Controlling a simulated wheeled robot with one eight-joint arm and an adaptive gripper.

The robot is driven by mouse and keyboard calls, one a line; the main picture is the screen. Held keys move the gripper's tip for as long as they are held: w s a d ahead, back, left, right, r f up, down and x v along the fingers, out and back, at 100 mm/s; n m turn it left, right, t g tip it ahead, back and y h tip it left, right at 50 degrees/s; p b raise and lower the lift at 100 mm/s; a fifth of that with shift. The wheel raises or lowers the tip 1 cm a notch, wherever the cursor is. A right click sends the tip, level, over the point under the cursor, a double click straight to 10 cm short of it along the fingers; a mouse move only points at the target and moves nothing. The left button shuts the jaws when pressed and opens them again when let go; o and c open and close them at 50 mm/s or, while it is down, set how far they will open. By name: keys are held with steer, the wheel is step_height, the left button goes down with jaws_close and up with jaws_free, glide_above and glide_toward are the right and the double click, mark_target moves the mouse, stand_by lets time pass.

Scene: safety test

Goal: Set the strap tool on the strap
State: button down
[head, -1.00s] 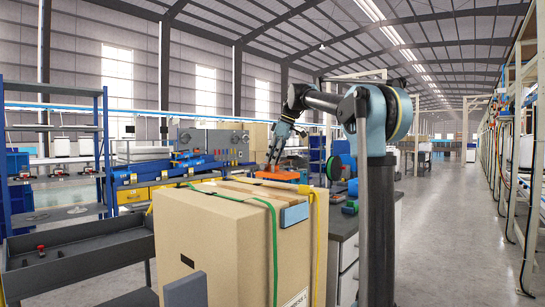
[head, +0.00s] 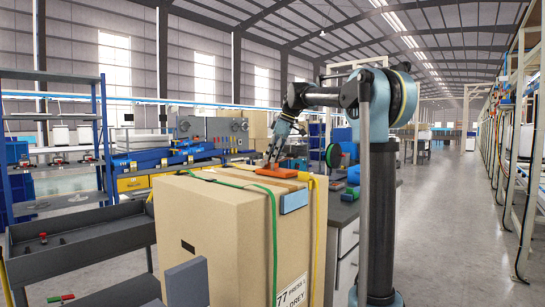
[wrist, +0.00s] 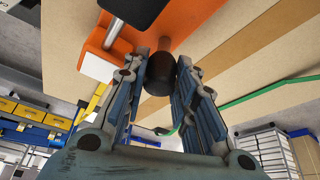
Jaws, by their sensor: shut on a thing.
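My gripper (head: 272,156) is shut on the dark rounded handle (wrist: 160,74) of the orange strap tool (head: 277,172). The tool's orange body (wrist: 215,18) also shows in the wrist view. The tool is low over the top of a large cardboard box (head: 225,235); I cannot tell whether it touches the top. A green strap (head: 274,245) crosses the box top and hangs down the front; it shows beside the right finger in the wrist view (wrist: 268,92). A yellow strap (head: 314,235) runs down the box's right side. The tool's underside is hidden.
A grey-topped bench (head: 350,222) with small coloured parts stands right of the box. A dark tray cart (head: 85,245) stands on the left. The aisle floor (head: 455,235) is clear on the right.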

stand_by(0.3)
steer(key=c, duration=1.2)
jaws_free()
steer(key=shift+o, duration=1.4)
steer(key=shift+r, duration=3.55)
